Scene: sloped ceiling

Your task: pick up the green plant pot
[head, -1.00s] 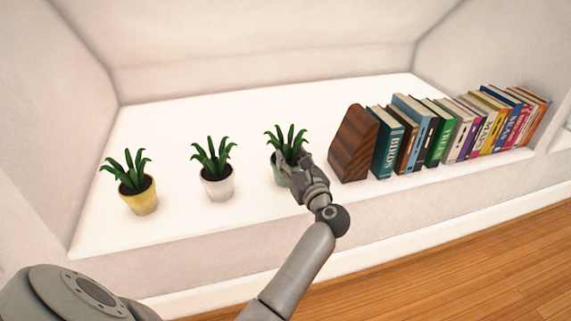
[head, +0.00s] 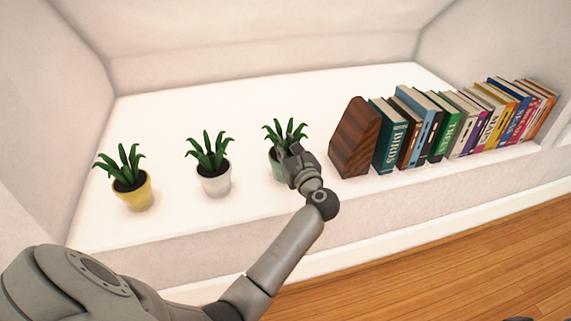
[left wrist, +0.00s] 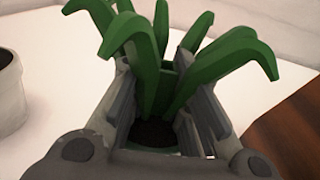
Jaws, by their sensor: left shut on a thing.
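The green plant pot (head: 275,165) holds a dark green leafy plant and stands upright at the right end of a row of pots on the white ledge. Its front right side is hidden behind my left gripper (head: 288,158). In the left wrist view the left gripper (left wrist: 163,125) has its fingers on both sides of the pot, shut on it. The leaves (left wrist: 165,60) rise between the fingers, with dark soil below them. I cannot tell whether the pot is clear of the ledge.
A white pot (head: 215,181) and a yellow pot (head: 133,196), each with a plant, stand to the left. A wooden bookend (head: 356,140) and a row of books (head: 445,135) stand close on the right. The ledge behind the pots is bare.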

